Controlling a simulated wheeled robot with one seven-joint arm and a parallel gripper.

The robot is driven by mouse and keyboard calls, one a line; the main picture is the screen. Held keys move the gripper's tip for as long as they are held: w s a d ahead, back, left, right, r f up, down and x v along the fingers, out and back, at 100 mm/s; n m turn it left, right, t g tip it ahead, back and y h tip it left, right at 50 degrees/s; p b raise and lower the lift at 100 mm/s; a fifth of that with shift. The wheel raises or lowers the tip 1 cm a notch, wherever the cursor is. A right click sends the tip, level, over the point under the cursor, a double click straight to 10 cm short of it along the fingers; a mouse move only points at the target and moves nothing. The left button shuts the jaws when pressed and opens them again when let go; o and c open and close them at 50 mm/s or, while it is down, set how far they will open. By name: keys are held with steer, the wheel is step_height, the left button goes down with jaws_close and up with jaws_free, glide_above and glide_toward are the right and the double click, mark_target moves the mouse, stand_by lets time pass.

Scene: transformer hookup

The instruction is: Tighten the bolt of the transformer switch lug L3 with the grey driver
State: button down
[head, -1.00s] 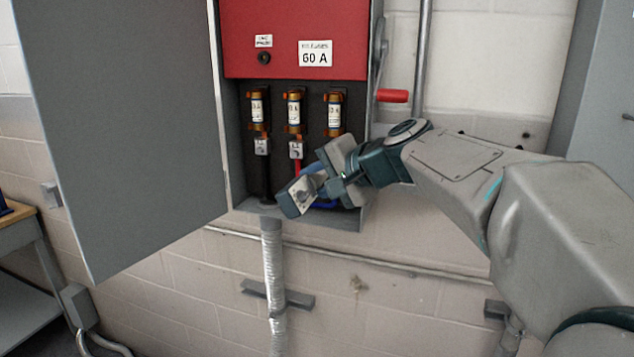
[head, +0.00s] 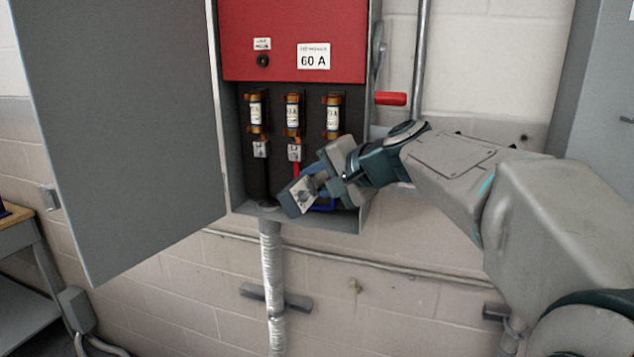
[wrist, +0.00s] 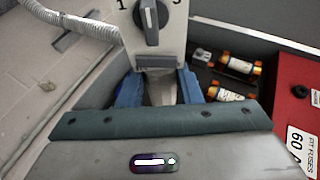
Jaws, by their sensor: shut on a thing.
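My gripper (head: 320,183) is shut on the grey driver (head: 298,196), a boxy tool with a dial on its face. In the wrist view the driver's dial (wrist: 151,14) with marks 1 and 3 shows beyond the blue fingertips (wrist: 160,90). The gripper is in front of the lower right of the open switch box (head: 240,180). Two lugs with bolts show, the left one (head: 260,149) on a black cable and the middle one (head: 294,152) on a red cable. The right lug is hidden behind my gripper; a blue cable (head: 324,208) shows below it. The driver's tip contact cannot be seen.
Three fuses (head: 292,112) stand above the lugs. A red cover (head: 290,40) marked 60 A is above them. The open grey door (head: 120,140) stands at left, and a red handle (head: 391,98) sticks out at right. A conduit (head: 272,270) runs down below the box.

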steer(key=shift+w+d+b, duration=0.3)
steer(key=shift+w+b, duration=0.3)
steer(key=shift+w, duration=0.15)
stand_by(2.7)
steer(key=shift+s, duration=0.1)
steer(key=shift+s+a+b, duration=0.25)
steer(key=shift+s+b, duration=0.05)
steer(key=shift+s, duration=0.35)
steer(key=shift+s+a+b, duration=0.25)
steer(key=shift+s+a, duration=0.05)
steer(key=shift+s, duration=0.4)
steer(key=shift+s+a+b, duration=0.25)
steer(key=shift+s+b, duration=0.05)
steer(key=shift+s, duration=0.35)
